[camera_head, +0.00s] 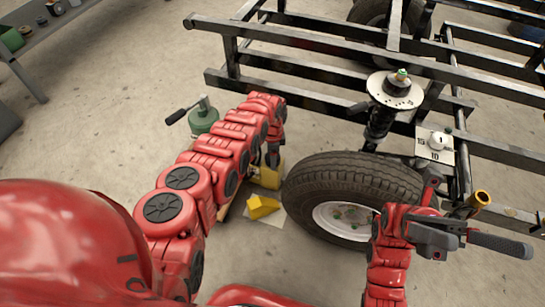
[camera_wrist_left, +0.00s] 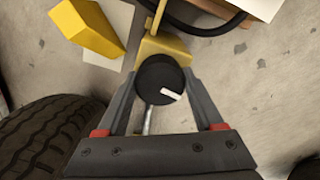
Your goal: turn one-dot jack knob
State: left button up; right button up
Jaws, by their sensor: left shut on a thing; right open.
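The jack knob (camera_wrist_left: 160,78) is round and black with a white bar mark, in the left wrist view. It sits at the yellow jack (camera_wrist_left: 168,48), whose body also shows beside the tire in the head view (camera_head: 270,178). My left gripper (camera_wrist_left: 162,88) is shut on the knob, one finger on each side. In the head view my left arm reaches down to the jack and hides the knob. I cannot make out any dot. My right gripper (camera_head: 452,233) is open at the right, in front of the frame.
A yellow wedge (camera_head: 262,206) lies on a white sheet close to the jack. The tire (camera_head: 350,180) stands right beside it, under the black frame (camera_head: 330,72). A green device with a black handle (camera_head: 204,117) stands behind my left arm.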

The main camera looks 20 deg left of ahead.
dwell(0.5)
pick_arm(q)
jog(key=o, duration=1.4)
